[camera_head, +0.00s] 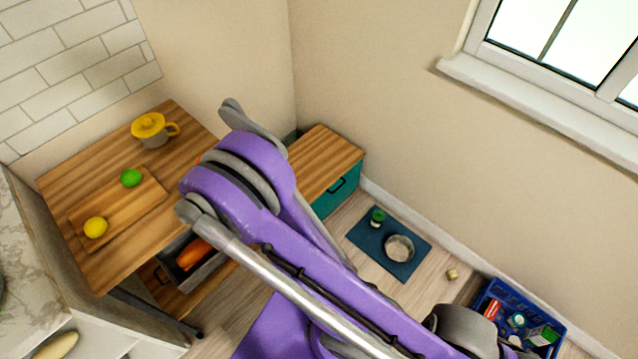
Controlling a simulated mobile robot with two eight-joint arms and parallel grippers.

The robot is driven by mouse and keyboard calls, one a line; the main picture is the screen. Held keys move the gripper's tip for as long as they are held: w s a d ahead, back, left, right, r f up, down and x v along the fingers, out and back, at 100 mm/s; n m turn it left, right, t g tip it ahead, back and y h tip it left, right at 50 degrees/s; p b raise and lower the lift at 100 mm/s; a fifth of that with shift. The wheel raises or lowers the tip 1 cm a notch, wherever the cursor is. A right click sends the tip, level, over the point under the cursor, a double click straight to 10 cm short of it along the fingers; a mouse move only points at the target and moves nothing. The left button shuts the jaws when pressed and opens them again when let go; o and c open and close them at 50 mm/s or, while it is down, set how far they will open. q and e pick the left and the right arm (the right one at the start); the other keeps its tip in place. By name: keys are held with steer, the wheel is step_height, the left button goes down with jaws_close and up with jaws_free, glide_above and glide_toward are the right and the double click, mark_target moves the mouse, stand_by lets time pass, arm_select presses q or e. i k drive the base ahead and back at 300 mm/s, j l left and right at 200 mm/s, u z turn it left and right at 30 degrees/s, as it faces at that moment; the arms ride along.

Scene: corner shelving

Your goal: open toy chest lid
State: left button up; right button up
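A low chest with a wooden top (328,150) and a teal front (327,203) stands in the corner, and I take it as the toy chest. Its top looks flat and closed. A dark handle shows on the teal front near its right end. My purple arm crosses the middle of the view from the lower right and hides the chest's left part. Grey links and a joint show at the arm's upper end, over the area left of the chest. I can make out no gripper fingers in this view.
On the floor lie a dark mat with a bowl (399,248) and a blue crate (556,329).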

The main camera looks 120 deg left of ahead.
mark_target(319, 158)
steer(key=u, duration=3.65)
steer(key=i+u, duration=0.15)
steer(key=u, duration=0.2)
steer(key=i+u, duration=0.3)
steer(key=i, duration=0.5)
